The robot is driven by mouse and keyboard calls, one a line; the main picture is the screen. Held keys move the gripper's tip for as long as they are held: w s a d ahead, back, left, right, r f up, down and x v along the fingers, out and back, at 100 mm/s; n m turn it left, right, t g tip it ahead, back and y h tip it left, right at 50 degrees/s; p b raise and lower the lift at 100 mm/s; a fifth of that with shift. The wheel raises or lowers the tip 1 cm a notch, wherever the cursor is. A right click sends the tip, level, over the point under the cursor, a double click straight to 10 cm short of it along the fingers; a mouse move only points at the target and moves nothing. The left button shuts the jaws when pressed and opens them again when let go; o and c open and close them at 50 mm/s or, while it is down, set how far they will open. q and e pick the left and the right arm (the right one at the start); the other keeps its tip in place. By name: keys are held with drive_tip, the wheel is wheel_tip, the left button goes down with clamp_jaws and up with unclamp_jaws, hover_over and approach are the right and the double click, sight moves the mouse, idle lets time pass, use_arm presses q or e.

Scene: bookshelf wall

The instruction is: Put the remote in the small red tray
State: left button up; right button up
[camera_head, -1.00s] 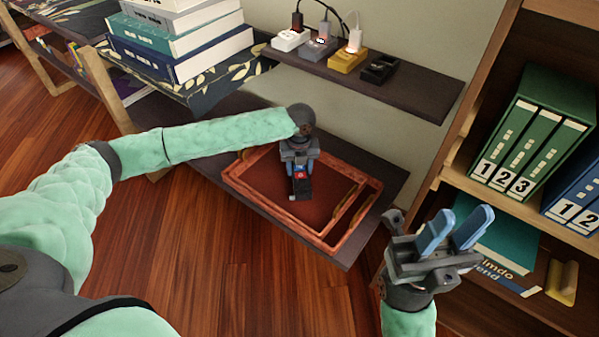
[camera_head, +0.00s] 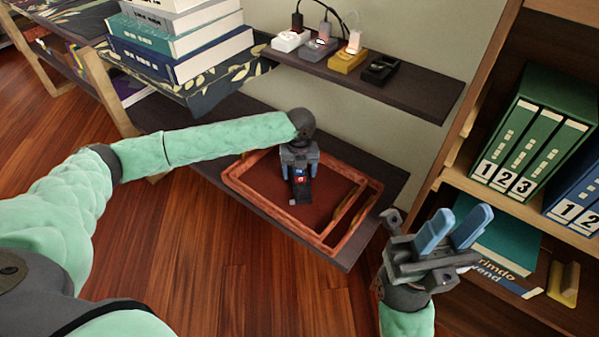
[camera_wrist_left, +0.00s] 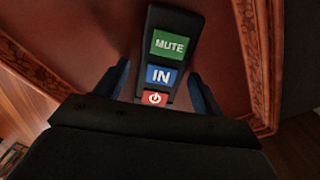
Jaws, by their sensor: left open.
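The red tray (camera_head: 257,203) lies on the low dark shelf, with a raised rim and a divider on its right side. The dark remote (camera_head: 301,188) is inside the tray's outline and appears to lie on its floor. In the left wrist view the remote (camera_wrist_left: 172,60) shows green MUTE, blue IN and red power buttons. My left gripper (camera_head: 300,168) is over the remote's near end, open, with one finger on each side and gaps visible in the wrist view. My right gripper (camera_head: 453,229) is open and empty, to the right of the tray.
A narrow upper shelf (camera_head: 420,93) with several plugs and adapters sits behind the tray. A book stack (camera_head: 185,45) stands at the upper left. A bookcase (camera_head: 470,160) with green binders (camera_head: 530,135) is on the right. The wood floor is clear in front.

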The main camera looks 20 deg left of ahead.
sight(299, 173)
use_arm(q)
wheel_tip(299, 173, up, 12)
drive_tip(key=p, duration=0.3)
drive_tip(key=shift+f, duration=0.2)
idle(0.4)
